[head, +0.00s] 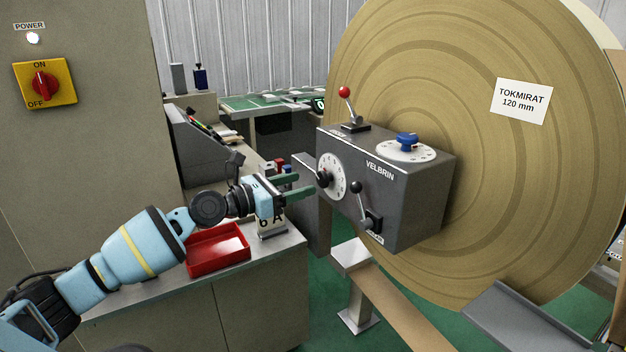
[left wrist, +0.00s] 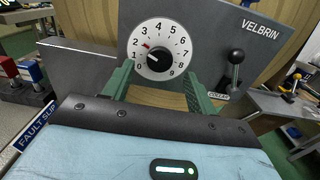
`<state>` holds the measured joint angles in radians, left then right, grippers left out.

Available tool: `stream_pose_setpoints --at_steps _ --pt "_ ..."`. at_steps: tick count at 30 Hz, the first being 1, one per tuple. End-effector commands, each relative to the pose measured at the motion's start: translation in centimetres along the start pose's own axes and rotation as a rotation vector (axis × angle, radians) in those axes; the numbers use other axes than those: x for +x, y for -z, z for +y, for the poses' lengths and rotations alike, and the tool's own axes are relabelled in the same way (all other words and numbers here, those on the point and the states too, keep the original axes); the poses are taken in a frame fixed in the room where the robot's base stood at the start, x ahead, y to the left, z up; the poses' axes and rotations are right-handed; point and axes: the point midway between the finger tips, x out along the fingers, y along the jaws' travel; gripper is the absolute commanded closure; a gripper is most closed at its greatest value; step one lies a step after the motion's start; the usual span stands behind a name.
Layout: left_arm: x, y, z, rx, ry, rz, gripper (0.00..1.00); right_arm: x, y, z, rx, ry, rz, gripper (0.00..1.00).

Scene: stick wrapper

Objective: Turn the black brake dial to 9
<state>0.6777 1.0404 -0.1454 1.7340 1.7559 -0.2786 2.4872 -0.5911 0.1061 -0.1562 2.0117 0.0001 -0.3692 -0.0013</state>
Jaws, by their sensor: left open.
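The black brake dial (head: 324,178) is a round knob on a white numbered plate, on the left face of the grey VELBRIN box (head: 425,200). A small red mark sits near 2 and 3. My left gripper (head: 306,185) is open, its two green fingers (left wrist: 160,74) spread in front of the dial, one to each side. It holds nothing, and I see no clear contact with the knob.
The box also carries a red-ball lever (head: 344,92), a blue knob (head: 407,139) on top and a black-ball lever (head: 357,188) right of the dial. A big brown roll (head: 480,200) stands behind. A red tray (head: 218,249) lies on the bench below my left arm.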

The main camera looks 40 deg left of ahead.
Motion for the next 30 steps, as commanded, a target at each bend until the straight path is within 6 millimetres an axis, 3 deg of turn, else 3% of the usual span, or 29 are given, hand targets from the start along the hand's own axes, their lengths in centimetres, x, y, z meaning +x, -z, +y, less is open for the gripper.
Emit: stream_pose_setpoints --at_steps 12,25,30 --pt "4.2 -0.1 0.0 -0.001 0.000 -0.002 0.43 -0.3 0.1 0.0 0.000 -0.001 0.001 0.64" --pt "4.7 0.1 -0.1 0.000 0.001 0.001 0.43 -0.3 0.1 0.1 -0.001 -0.002 0.000 0.64" --pt "4.7 0.1 -0.1 0.000 0.001 0.001 0.65 -0.3 0.1 0.1 -0.001 -0.002 -0.001 0.64"
